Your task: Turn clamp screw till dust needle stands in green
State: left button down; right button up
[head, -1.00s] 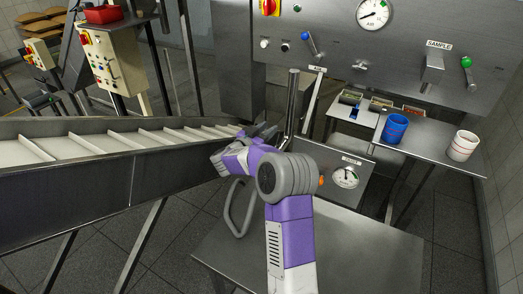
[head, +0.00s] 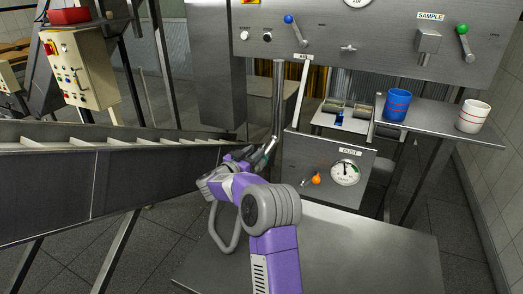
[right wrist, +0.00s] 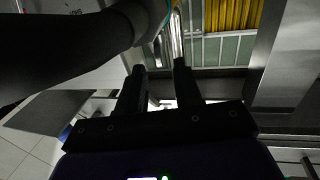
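The dust gauge (head: 346,172) is a round white dial on a grey panel under a DUST label. Its needle points roughly upward; the coloured bands are too small to read surely. An orange knob (head: 316,179) sits just left of it; I cannot tell whether it is the clamp screw. My right gripper (head: 246,153) is left of the panel, beside the lower end of a vertical metal pipe (head: 278,100). In the right wrist view my right gripper (right wrist: 159,67) has its fingers apart with nothing visibly held; a grey curved part with a teal edge is just above. My left gripper is out of view.
A conveyor (head: 110,180) runs along the left. A bare metal table (head: 330,255) lies in front of the panel. A blue cup (head: 396,105) and a white cup (head: 473,116) stand on the right shelf.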

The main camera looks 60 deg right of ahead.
aim_at(262, 146)
jog(key=d, duration=0.5)
jog(key=shift+s+d, duration=0.15)
jog(key=shift+s, duration=0.05)
grip_shut()
